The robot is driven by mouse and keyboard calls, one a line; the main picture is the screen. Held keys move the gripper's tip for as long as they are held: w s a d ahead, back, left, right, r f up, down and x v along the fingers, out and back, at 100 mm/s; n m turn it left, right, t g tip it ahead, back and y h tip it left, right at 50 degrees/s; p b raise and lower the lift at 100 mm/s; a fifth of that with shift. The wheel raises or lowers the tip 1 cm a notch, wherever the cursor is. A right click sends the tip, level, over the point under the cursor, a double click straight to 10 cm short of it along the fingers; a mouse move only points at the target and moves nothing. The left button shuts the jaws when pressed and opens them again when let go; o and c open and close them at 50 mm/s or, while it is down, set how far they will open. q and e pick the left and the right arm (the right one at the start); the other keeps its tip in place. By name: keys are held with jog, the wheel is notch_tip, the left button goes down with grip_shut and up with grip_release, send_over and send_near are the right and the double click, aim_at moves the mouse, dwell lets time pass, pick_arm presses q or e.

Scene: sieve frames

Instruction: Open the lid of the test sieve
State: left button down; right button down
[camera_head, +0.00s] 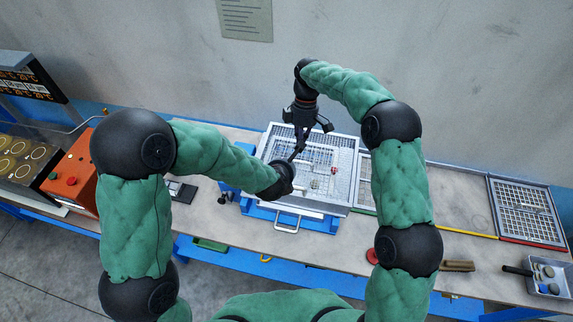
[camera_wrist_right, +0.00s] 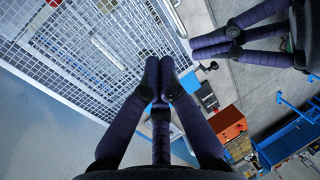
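The test sieve (camera_head: 346,190) is a rectangular metal frame with a mesh face on a blue base, at the middle of the bench. A metal handle (camera_head: 287,227) shows at its front edge. The mesh (camera_wrist_right: 60,40) fills the upper left of the right wrist view. The top looks flat; I cannot clearly tell lid from body. My right gripper (camera_head: 297,152) points down above the sieve, its fingers drawn together and empty. My left gripper (camera_wrist_right: 196,48) is beside the sieve's edge in the right wrist view, fingertips together; my wrist hides it in the head view.
An orange control box (camera_head: 75,178) stands left of the sieve. Mesh screens, one a separate grey panel (camera_head: 497,208), lie to the right. A small grey tray (camera_head: 537,283) sits at the front right. A grey wall (camera_head: 480,80) rises behind the bench.

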dwell(0.6)
jog(key=c, duration=1.1)
grip_release()
